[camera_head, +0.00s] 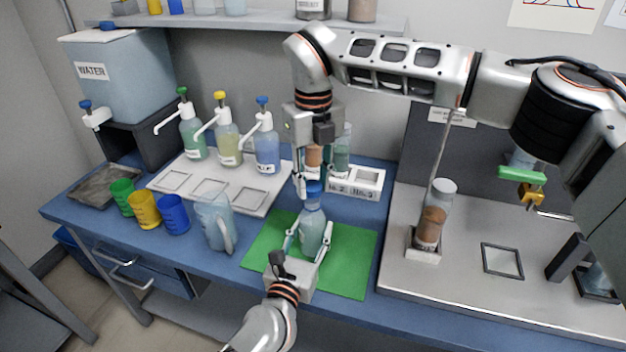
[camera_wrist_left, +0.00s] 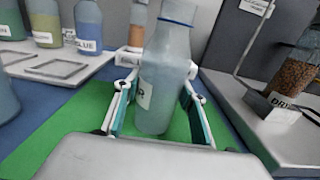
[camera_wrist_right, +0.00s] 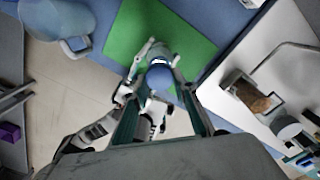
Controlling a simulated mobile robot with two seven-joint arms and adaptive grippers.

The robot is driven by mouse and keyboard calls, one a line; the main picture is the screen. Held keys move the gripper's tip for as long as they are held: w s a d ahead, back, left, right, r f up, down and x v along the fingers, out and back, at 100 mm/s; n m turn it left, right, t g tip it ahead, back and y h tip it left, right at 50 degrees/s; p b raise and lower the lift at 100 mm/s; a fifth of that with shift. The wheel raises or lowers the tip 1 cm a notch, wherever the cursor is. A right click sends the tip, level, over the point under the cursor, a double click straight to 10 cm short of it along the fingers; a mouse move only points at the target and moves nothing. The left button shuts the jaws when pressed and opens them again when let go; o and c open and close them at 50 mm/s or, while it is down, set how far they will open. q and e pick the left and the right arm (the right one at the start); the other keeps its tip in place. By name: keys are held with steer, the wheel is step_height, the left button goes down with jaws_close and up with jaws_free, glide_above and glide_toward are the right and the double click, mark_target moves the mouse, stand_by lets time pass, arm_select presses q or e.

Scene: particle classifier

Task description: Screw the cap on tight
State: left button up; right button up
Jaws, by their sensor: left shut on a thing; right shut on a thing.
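A translucent pale-blue bottle (camera_head: 313,228) stands upright on the green mat (camera_head: 350,262); it fills the middle of the left wrist view (camera_wrist_left: 165,85). My left gripper (camera_head: 310,240) is shut around the bottle's body from the front, one finger on each side. A blue cap (camera_head: 313,188) sits on the bottle's top. The right wrist view shows the cap from above (camera_wrist_right: 160,77). My right gripper (camera_head: 307,186) points down from above and is shut on the cap; one finger shows at its left. The thread under the cap is hidden, so I cannot tell how tight it is.
A clear pitcher (camera_head: 215,222) stands just left of the mat. Pump bottles stand on a white tray (camera_head: 250,197) behind it. A white rack (camera_head: 365,183) is close behind the bottle. A metal platform (camera_head: 460,285) with a brown-filled jar (camera_head: 433,222) is at right.

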steer(key=shift+f, duration=0.1)
steer(key=shift+f, duration=0.8)
steer(key=shift+f, duration=0.55)
